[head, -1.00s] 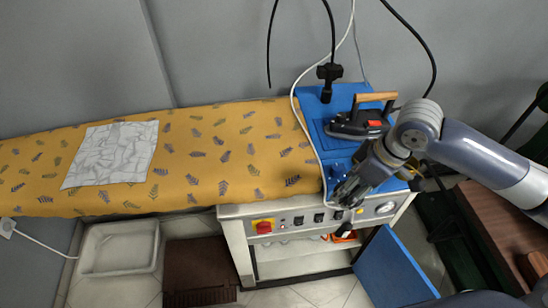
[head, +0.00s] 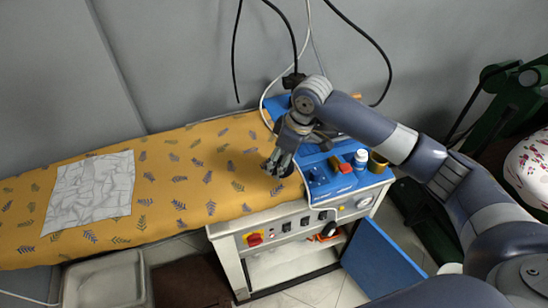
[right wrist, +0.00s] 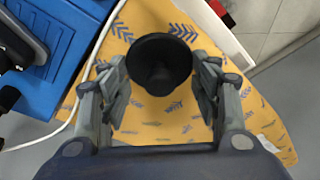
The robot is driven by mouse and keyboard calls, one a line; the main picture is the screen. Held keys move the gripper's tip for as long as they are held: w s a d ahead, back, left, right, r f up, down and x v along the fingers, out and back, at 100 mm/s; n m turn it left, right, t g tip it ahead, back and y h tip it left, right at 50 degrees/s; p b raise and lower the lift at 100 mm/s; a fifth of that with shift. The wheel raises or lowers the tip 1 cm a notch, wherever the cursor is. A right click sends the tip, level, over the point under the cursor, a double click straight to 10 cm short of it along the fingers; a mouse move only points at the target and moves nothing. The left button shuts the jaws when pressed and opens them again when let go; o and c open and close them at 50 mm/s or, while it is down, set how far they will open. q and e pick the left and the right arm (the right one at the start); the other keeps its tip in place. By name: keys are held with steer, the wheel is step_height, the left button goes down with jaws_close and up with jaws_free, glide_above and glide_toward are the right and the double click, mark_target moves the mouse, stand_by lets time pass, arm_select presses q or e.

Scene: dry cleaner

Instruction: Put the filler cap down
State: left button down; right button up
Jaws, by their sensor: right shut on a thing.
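The filler cap (right wrist: 160,62) is a black, round, cup-like piece. In the right wrist view it sits between the two fingers of my right gripper (right wrist: 162,90), which is shut on it. In the head view my right gripper (head: 280,162) is over the right end of the yellow patterned ironing board (head: 200,170), beside the blue top (head: 345,184). The cap is mostly hidden by the fingers there. I cannot tell whether it touches the board cover. My left gripper is not in view.
A creased white cloth (head: 90,193) lies on the board's left part. On the blue top stand a white bottle (head: 360,158) and a gold tin (head: 377,162). My arm hides much of that top. The middle of the board is clear.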

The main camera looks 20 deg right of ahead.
steer(key=w, duration=0.1)
steer(key=w+a, duration=0.1)
steer(key=w, duration=0.1)
steer(key=shift+w+f+p, duration=0.15)
steer(key=shift+f+p, duration=0.05)
steer(key=shift+p, duration=0.1)
step_height(320, 180, down, 3)
steer(key=shift+d+r+p, duration=0.1)
steer(key=shift+p, duration=0.55)
steer(key=shift+f, duration=0.35)
steer(key=shift+f, duration=0.15)
steer(key=o, duration=1.1)
steer(key=shift+c, duration=0.2)
steer(key=b+v, duration=0.2)
steer(key=v, duration=1)
